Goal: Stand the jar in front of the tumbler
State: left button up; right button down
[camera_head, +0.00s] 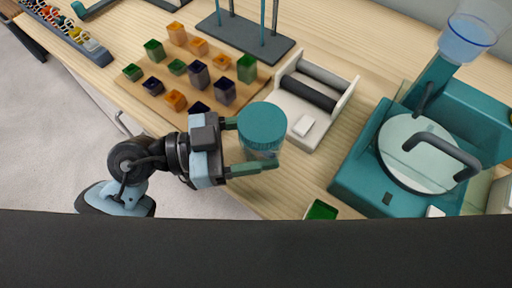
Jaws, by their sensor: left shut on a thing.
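The jar (262,127) has a ribbed teal lid and a clear body, mostly hidden under the lid and behind a finger. My left gripper (259,148) is shut on the jar from the left, one green finger on each side. The jar looks upright; I cannot tell whether its base touches the table. The white device with dark rollers (303,93) looks like the tumbler. It stands on the table just behind and to the right of the jar, and a small gap seems to lie between them. My right gripper is not in view.
A wooden board (152,91) with several coloured square cups lies left of the tumbler. A dark rod stand (245,43) is behind. A teal machine (355,170) with a round plate and a clear blue bowl (467,38) is at right. A green-filled container (321,211) sits near the front edge.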

pick_arm(q)
notch_tip(320, 180, down, 4)
jog(key=shift+r+b, duration=0.2)
jog(key=shift+b, duration=0.6)
jog(key=shift+r, duration=0.1)
jog(key=o, duration=1.2)
jog(key=shift+s+a, duration=0.35)
jog(key=shift+a, duration=1.6)
jog(key=shift+s+a, duration=0.35)
jog(key=shift+a, duration=1.65)
jog(key=shift+s+a, duration=0.35)
jog(key=shift+a, duration=1.6)
